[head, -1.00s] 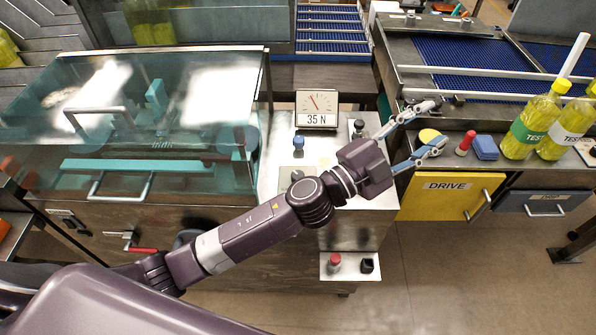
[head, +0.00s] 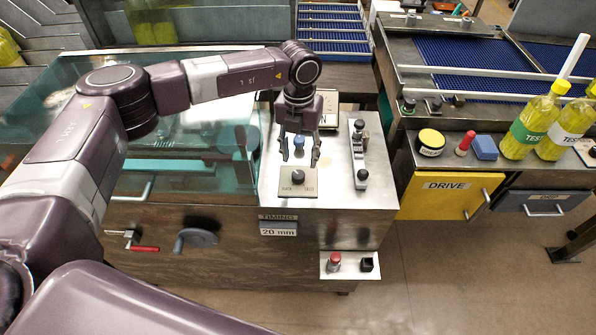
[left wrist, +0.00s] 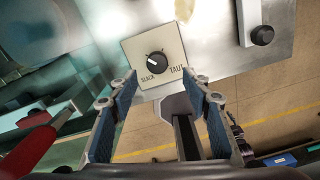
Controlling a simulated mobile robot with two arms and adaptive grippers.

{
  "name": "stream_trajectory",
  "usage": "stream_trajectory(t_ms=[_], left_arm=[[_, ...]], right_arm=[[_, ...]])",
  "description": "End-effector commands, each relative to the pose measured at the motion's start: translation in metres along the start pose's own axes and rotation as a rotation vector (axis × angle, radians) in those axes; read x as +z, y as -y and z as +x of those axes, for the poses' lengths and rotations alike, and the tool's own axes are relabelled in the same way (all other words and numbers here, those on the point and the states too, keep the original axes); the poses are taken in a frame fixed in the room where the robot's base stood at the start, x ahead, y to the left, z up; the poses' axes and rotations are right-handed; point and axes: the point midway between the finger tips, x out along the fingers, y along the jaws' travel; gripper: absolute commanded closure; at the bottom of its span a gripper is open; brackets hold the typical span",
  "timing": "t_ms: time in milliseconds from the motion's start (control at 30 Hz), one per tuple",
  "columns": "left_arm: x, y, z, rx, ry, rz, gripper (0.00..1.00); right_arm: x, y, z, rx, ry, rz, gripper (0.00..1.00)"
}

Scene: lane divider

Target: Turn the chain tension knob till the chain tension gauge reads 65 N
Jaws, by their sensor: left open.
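The chain tension knob (head: 298,176) is a black dial on a beige plate marked SLACK and TAUT, on the steel cabinet top. In the left wrist view the knob (left wrist: 157,61) has a white pointer aimed to the upper left, towards the side away from TAUT. My left gripper (head: 300,160) is open and empty, pointing down over the cabinet just behind the knob. In the left wrist view its fingertips (left wrist: 160,78) are spread either side of the plate's lower part, apart from the knob. My right gripper is not in view.
A glass guard (head: 215,150) stands left.

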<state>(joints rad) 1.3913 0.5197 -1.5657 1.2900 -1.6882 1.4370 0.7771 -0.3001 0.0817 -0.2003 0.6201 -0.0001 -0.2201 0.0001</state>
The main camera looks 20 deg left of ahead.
Motion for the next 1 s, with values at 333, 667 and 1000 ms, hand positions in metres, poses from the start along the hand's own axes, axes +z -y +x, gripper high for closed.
stream_trajectory(t_ms=[333, 667, 1000], left_arm=[[0.000, -0.006, 0.040, 0.018, -0.004, -0.006, 0.56], [0.000, -0.006, 0.075, 0.015, -0.001, -0.005, 0.56], [0.001, -0.006, 0.076, 0.015, -0.001, -0.005, 0.66]], right_arm=[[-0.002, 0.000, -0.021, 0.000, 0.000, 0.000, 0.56], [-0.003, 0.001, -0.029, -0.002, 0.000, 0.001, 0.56], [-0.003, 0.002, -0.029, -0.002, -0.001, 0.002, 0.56]])
